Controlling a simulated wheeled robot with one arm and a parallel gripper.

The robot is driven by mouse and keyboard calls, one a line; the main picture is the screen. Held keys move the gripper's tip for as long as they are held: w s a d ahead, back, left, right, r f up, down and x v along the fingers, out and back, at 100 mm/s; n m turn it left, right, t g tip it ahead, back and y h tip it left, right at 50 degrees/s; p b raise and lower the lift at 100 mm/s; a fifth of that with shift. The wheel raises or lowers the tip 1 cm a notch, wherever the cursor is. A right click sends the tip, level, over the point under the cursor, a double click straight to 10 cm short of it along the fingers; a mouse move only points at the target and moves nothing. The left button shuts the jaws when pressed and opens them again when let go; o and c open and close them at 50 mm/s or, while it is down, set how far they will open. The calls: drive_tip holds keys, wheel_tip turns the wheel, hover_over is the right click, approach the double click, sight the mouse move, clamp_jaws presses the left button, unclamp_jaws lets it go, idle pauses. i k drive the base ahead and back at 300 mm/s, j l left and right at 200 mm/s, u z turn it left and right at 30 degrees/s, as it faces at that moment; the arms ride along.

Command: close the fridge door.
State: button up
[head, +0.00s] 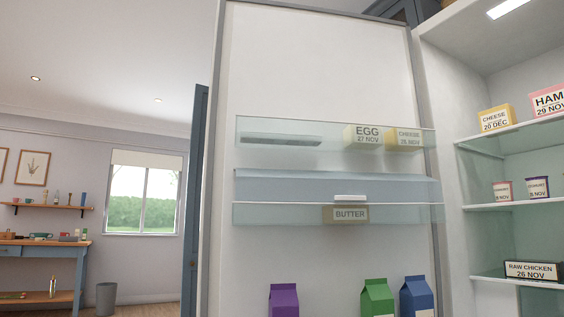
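The fridge door (315,65) stands open in the head view, its white inner face turned toward me. It fills the middle of the picture. Its right edge meets the fridge body (450,150), whose lit inside and shelves show at the right. A clear door shelf (270,155) holds an egg box (362,137) and a cheese pack (407,138). A lower clear bin (280,213) holds butter (345,214). Purple (284,301), green (377,298) and blue (417,297) cartons stand at the bottom of the door. My gripper is not in view.
Fridge shelves hold cheese (495,119), ham (548,101), small pots (503,191) and raw chicken (534,270). A blue panel (194,200) stands just left of the door. A workbench (40,245), bin (106,298) and window (142,198) are far left.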

sight(287, 80)
drive_tip(key=i+j+u, duration=0.1)
drive_tip(key=u, duration=0.35)
drive_tip(key=i+j+u, duration=0.15)
drive_tip(key=u, duration=0.35)
drive_tip(key=i+j+u, duration=0.15)
drive_tip(key=u, duration=0.3)
drive_tip(key=i+u, duration=0.2)
drive_tip(key=u, duration=0.25)
drive_tip(key=i+z, duration=0.2)
drive_tip(key=i, duration=0.3)
drive_tip(key=i+j+z, duration=0.2)
drive_tip(key=i, duration=0.3)
drive_tip(key=i+j+z, duration=0.2)
drive_tip(key=i, duration=0.3)
drive_tip(key=i+l+z, duration=0.15)
drive_tip(key=i+z, duration=0.6)
drive_tip(key=z, duration=0.15)
drive_tip(key=i+j+z, duration=0.1)
drive_tip(key=i+z, duration=0.35)
drive_tip(key=i+j+z, duration=0.25)
drive_tip(key=z, duration=0.2)
drive_tip(key=i, duration=0.05)
